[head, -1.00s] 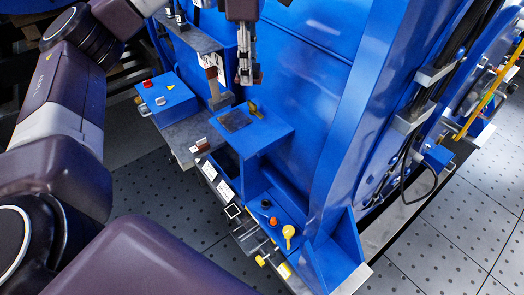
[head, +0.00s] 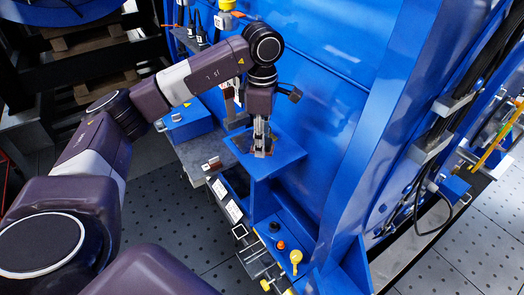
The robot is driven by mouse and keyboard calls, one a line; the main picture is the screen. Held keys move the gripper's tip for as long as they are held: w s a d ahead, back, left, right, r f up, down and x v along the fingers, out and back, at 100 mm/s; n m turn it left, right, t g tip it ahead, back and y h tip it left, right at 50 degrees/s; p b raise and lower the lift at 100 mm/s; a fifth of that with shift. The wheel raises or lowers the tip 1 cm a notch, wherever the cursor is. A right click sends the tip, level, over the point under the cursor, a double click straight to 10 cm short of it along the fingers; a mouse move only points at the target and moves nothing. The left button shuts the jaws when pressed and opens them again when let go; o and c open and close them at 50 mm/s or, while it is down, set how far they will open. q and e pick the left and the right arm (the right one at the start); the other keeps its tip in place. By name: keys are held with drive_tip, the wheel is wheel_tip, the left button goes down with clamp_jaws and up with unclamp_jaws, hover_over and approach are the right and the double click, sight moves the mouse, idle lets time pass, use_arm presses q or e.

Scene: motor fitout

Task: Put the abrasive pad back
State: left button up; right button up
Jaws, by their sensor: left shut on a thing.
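My left gripper (head: 262,151) points straight down over the blue shelf (head: 287,151) on the side of the blue machine. It is shut on the abrasive pad, of which only a small brownish edge shows between and beside the fingertips. The fingertips are low over a dark square patch (head: 242,143) on the shelf top. I cannot tell whether the pad touches the patch. My right gripper is not in view.
A grey ledge (head: 203,152) left of the shelf carries a small brown block (head: 211,164) and a blue box (head: 188,124). Below the shelf, a blue panel has an orange-red button (head: 281,245) and a yellow knob (head: 296,257). Perforated floor lies in front.

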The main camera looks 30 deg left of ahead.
sight(262, 162)
use_arm(q)
wheel_tip(262, 162, down, 4)
drive_tip(key=shift+d+r+p, duration=0.1)
drive_tip(key=shift+r+p, duration=0.15)
drive_tip(key=shift+p, duration=0.3)
drive_tip(key=shift+f, duration=0.5)
drive_tip(key=o, duration=1.2)
drive_tip(key=shift+f, duration=0.1)
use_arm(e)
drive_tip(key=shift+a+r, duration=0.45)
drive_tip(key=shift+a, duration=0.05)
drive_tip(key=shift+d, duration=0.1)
